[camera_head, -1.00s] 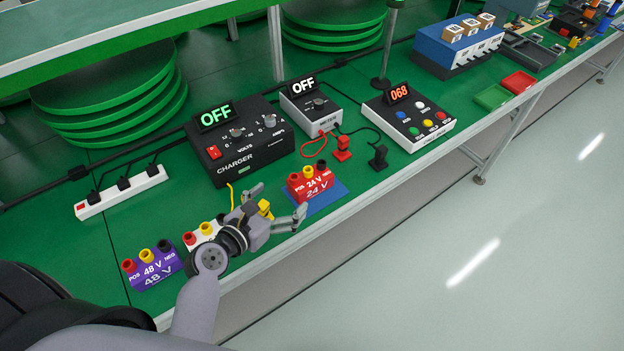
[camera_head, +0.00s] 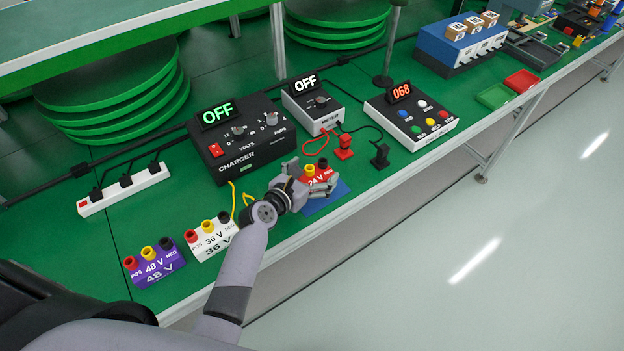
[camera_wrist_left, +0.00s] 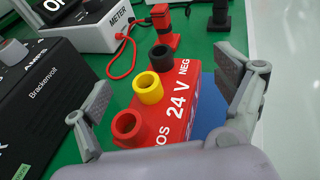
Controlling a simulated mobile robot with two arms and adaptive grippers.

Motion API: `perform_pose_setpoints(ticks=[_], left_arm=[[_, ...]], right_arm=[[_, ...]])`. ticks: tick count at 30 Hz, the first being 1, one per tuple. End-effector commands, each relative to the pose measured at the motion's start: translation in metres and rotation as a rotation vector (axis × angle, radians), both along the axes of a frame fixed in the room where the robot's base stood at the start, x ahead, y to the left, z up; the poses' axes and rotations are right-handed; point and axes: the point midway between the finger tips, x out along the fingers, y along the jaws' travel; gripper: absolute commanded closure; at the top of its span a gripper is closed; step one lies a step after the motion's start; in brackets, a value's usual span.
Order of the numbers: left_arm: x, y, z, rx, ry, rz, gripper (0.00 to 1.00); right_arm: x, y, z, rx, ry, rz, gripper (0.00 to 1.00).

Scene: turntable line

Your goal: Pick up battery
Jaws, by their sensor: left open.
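The red 24 V battery (camera_head: 322,178) sits on a blue mat (camera_head: 328,200) near the bench's front edge. It has red, yellow and black terminals on top. My left gripper (camera_head: 313,174) is at this battery and partly hides it. In the left wrist view the open fingers of my left gripper (camera_wrist_left: 168,84) stand on either side of the red battery (camera_wrist_left: 178,112), with gaps visible beside it. A white 36 V battery (camera_head: 213,240) and a purple 48 V battery (camera_head: 157,266) stand to the left. My right gripper is not in view.
A black charger (camera_head: 250,148) and a grey meter (camera_head: 313,105) stand behind, both reading OFF. A red plug (camera_head: 344,146) and a black plug (camera_head: 380,156) are on cords nearby. A button box (camera_head: 412,120) stands to the right. A power strip (camera_head: 124,190) is at left.

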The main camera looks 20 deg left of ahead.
Motion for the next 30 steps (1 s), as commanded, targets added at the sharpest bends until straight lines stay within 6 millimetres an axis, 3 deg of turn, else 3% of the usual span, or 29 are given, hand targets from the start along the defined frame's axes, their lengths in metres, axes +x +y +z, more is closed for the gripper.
perform_pose_setpoints(ticks=[7, 30], left_arm=[[0.0007, -0.0002, -0.0004, 0.000, 0.000, 0.000, 0.12], [-0.0002, -0.0003, -0.0016, 0.000, 0.003, -0.001, 0.63]], right_arm=[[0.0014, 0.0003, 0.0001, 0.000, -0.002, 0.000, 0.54], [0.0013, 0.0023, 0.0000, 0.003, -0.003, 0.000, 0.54]])
